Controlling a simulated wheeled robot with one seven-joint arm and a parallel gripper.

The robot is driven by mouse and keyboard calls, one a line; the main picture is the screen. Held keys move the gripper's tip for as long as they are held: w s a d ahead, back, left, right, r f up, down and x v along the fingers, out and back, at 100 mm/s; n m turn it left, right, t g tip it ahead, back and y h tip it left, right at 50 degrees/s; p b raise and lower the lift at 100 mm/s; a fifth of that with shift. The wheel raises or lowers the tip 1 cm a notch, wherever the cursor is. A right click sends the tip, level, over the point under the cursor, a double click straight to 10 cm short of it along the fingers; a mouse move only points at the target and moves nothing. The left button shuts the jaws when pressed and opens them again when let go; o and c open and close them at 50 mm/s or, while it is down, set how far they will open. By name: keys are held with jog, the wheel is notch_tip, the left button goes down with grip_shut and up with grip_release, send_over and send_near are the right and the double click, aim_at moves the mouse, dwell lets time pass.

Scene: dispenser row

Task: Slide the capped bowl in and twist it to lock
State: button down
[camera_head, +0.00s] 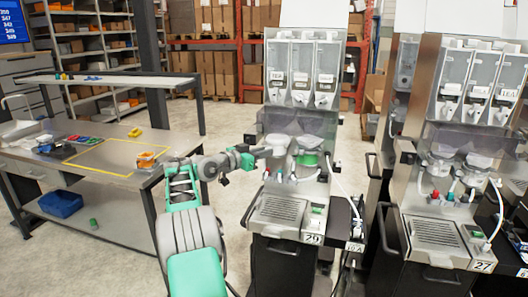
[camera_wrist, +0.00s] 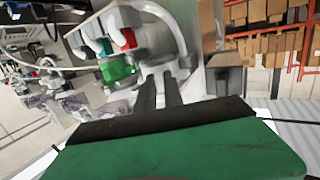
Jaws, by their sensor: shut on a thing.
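The capped bowl (camera_head: 279,146) is pale grey and sits at the left mixing position on the front of dispenser 29 (camera_head: 299,192). My gripper (camera_head: 264,152) reaches it from the left and is shut on it. In the wrist view, the two dark fingers of my gripper (camera_wrist: 160,84) meet the pale bowl (camera_wrist: 152,52). I cannot tell how far the bowl is seated or whether it is locked. Beside it, on the right, is a second mixing position with a green ring (camera_head: 308,159). The contact point is small in the head view.
A second dispenser, 27 (camera_head: 436,228), stands to the right. A steel workbench (camera_head: 105,150) at the left carries an orange-edged container (camera_head: 146,159) and a yellow outlined area. A drip grille (camera_head: 281,210) lies below the bowls. A pale hose (camera_head: 343,188) hangs at the machine's right side.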

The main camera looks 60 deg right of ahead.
jog(key=shift+w+r+m+g+p, duration=0.2)
jog(key=shift+m+g+p, duration=0.1)
jog(key=shift+p, duration=0.65)
jog(key=shift+f, duration=0.2)
jog(key=c, duration=1.4)
grip_release()
jog(key=b+v, duration=0.3)
jog(key=v, duration=0.5)
jog(key=shift+d, duration=0.1)
